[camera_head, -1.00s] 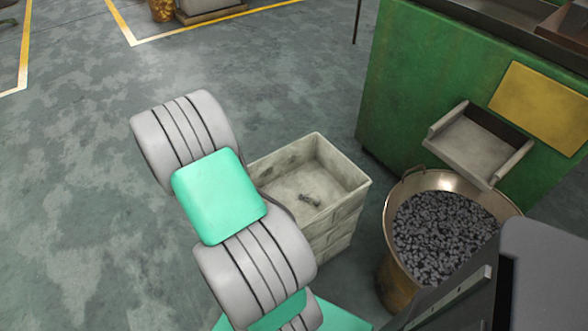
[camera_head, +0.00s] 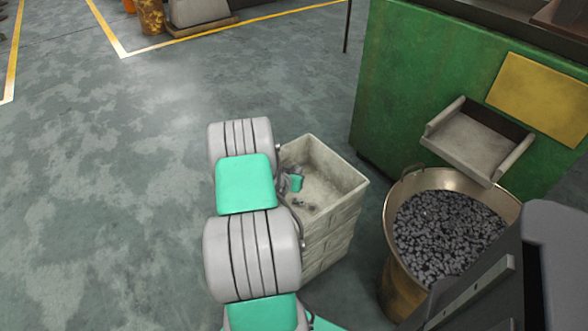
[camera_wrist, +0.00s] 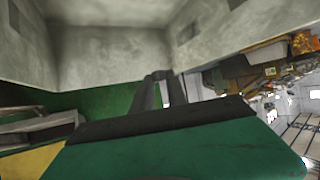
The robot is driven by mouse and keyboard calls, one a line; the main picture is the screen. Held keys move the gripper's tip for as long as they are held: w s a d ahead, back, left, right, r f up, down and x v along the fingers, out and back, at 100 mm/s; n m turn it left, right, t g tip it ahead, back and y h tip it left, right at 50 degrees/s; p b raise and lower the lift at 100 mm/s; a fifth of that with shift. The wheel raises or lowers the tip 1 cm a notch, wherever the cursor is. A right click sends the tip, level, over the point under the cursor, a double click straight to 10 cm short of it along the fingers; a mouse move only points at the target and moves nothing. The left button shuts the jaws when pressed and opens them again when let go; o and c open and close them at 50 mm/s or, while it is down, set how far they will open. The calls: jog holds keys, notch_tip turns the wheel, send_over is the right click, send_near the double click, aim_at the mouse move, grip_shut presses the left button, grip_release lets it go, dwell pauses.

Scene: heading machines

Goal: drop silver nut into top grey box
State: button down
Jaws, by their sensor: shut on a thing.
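The top grey box (camera_head: 340,160) is the open, worn box on top of a stack, right of my arm in the head view. The end of my arm reaches over the box's left side. In the wrist view my gripper (camera_wrist: 161,76) has its two dark fingers closed together at the tips, with pale grey box walls (camera_wrist: 110,30) around them. The silver nut is at the fingertips, too small and dark to make out clearly.
A metal basket (camera_head: 394,240) full of small dark parts stands right of the box. Behind it is a green machine (camera_head: 410,75) with a grey chute (camera_head: 470,145). Open floor (camera_head: 100,200) lies to the left.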

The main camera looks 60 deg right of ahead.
jog(key=shift+f, duration=0.65)
jog(key=c, duration=1.2)
grip_release()
jog(key=shift+c, duration=0.2)
jog(key=v, duration=0.7)
jog(key=shift+a+r+p, duration=0.2)
jog(key=shift+a+p, duration=0.2)
jog(key=shift+p, duration=0.05)
